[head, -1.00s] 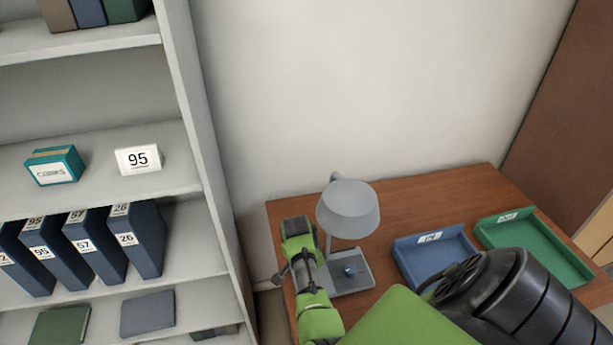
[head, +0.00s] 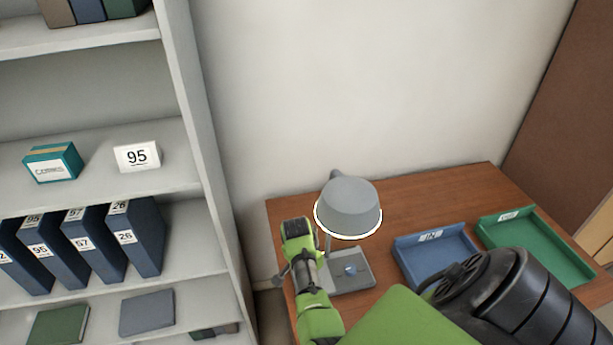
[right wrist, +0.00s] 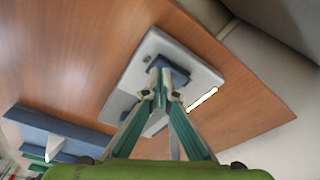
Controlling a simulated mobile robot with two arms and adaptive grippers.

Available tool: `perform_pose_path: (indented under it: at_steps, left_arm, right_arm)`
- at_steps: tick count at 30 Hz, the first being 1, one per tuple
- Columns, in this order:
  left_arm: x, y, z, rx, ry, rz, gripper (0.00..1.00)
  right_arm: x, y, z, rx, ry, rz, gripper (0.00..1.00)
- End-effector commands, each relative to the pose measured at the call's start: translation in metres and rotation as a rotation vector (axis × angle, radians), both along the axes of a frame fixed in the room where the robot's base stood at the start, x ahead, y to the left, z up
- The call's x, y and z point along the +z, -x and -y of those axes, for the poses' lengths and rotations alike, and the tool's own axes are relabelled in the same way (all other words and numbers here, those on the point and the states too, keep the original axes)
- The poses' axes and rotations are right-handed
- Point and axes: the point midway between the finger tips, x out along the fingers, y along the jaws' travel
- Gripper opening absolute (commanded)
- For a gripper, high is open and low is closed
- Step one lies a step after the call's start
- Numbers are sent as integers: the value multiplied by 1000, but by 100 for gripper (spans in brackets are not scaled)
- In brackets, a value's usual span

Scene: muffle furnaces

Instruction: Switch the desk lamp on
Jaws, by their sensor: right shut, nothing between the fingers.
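The grey desk lamp (head: 348,206) stands on the wooden desk. A bright white ring glows around the lower rim of its shade. Its grey base (head: 360,284) carries a small blue knob (head: 350,271). My right arm reaches in beside the lamp, on the left of its base in the head view. In the right wrist view my right gripper (right wrist: 163,90) is shut and empty, its fingertips over the lamp base (right wrist: 196,75), close to a dark blue part; I cannot tell whether they touch. A bright strip shows beside the base there. My left gripper is not in view.
A blue tray (head: 403,242) marked IN and a green tray (head: 487,230) stand on the desk (head: 450,190) right of the lamp. A shelf unit (head: 185,110) with binders stands at the left. The desk behind the lamp and trays is clear.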

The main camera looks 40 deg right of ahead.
Motion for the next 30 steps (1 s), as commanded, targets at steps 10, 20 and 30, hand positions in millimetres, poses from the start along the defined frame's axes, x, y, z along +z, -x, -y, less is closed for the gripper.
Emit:
perform_pose_path:
  at_steps: [10,20,30]
  left_arm:
    - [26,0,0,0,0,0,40]
    - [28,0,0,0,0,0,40]
    - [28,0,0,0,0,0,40]
  right_arm:
    - [28,0,0,0,0,0,0]
    - [51,-1,0,-1,1,2,0]
    - [78,-1,0,0,1,3,0]
